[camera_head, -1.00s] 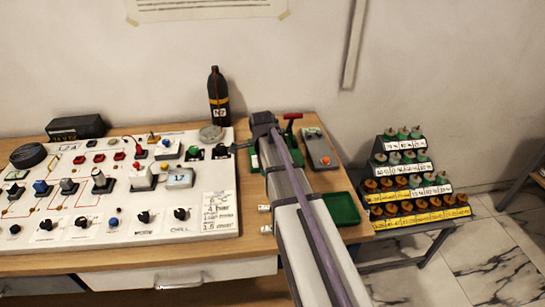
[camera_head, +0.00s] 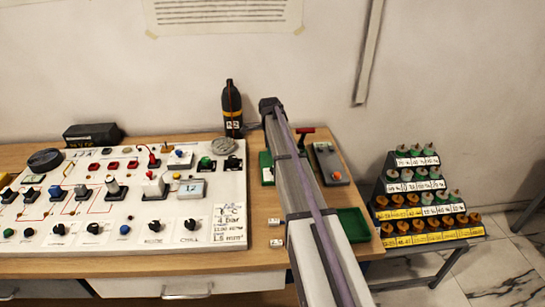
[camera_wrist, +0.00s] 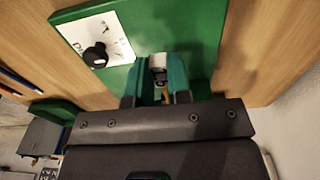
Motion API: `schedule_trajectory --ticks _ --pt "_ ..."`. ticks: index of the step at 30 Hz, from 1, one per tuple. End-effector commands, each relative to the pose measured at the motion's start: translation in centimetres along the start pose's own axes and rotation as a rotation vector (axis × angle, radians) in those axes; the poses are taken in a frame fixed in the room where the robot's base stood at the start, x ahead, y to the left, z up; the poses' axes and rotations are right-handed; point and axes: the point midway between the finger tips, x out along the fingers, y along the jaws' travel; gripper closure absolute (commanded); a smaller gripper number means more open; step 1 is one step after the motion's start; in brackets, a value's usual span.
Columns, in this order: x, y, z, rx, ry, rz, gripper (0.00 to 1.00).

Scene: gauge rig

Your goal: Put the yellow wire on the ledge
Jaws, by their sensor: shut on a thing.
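My gripper (camera_wrist: 160,80) shows in the wrist view with its two teal fingers close together. A thin yellow-orange piece, seemingly the yellow wire (camera_wrist: 165,94), shows between them; most of it is hidden. A pale grey part also shows at the fingertips, in front of a green fixture (camera_wrist: 190,30) with a white dial plate and black knob. In the head view my arm hides the gripper and anything in it. The green fixture (camera_head: 265,167) shows only in part there, beside the arm's far end. I cannot tell which surface is the ledge.
A white control panel (camera_head: 232,205) with knobs and plugs covers the bench's left. A black bottle (camera_head: 232,108) stands behind it. A grey box (camera_head: 330,163) and a green tray (camera_head: 353,226) lie right of my arm. A stepped rack (camera_head: 425,240) stands farther right.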

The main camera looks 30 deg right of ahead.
Motion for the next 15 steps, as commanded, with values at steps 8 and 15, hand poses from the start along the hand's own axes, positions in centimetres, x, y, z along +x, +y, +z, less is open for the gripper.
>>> schedule_trajectory --ticks 8,15 --pt "3.5 0.2 0.2 0.000 0.000 0.000 1.00" --pt "3.9 0.2 0.2 0.000 0.000 0.000 1.00"
